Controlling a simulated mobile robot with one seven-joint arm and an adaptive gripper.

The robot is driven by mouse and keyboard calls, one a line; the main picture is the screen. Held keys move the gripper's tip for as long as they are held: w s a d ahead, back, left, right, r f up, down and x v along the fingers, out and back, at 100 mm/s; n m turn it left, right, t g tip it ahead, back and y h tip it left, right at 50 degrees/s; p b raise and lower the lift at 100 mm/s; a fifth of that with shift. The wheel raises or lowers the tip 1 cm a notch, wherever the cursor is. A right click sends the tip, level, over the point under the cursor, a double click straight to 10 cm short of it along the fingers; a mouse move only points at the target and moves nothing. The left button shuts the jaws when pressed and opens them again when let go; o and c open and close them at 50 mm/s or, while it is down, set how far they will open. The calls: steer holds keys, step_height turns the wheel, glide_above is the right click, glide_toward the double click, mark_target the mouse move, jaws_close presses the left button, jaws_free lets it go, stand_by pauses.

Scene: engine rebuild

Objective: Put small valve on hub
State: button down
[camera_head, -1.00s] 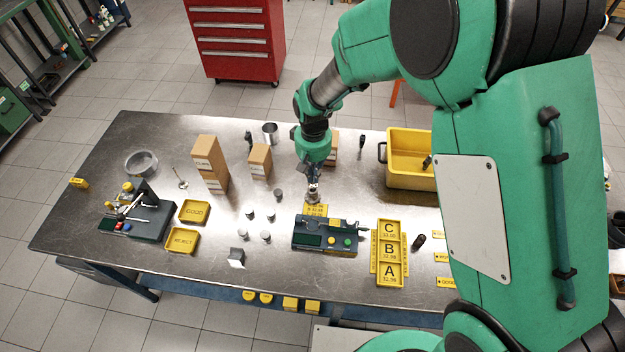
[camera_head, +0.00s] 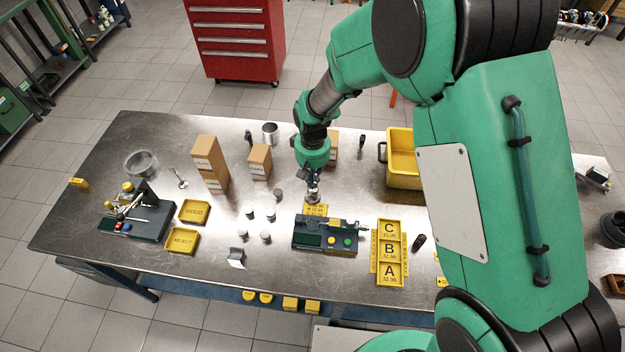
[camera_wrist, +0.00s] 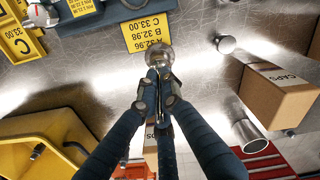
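My gripper (camera_head: 313,196) points down over the near middle of the bench, just behind the green-grey device with buttons. In the wrist view its fingers (camera_wrist: 158,90) are closed together around a thin metal stem with a round, shiny head (camera_wrist: 158,52), which looks like a small valve. The head is beyond the fingertips, over the yellow size label (camera_wrist: 147,32); I cannot tell whether it touches the surface. Another valve-like part (camera_head: 181,179) with a thin stem stands at the left of the bench. I cannot tell for certain which thing is the hub.
The green-grey device (camera_head: 322,247) and yellow A/B/C tray (camera_head: 391,278) are in front. Several small metal cylinders (camera_head: 266,236) stand to the left. Cardboard boxes (camera_head: 259,161) and a yellow bin (camera_head: 401,180) are behind. A metal ring (camera_head: 141,163) lies at far left.

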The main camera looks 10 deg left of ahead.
steer(key=shift+f, duration=0.45)
steer(key=c, duration=1.9)
jaws_free()
steer(key=shift+c, duration=0.2)
step_height(320, 180, up, 13)
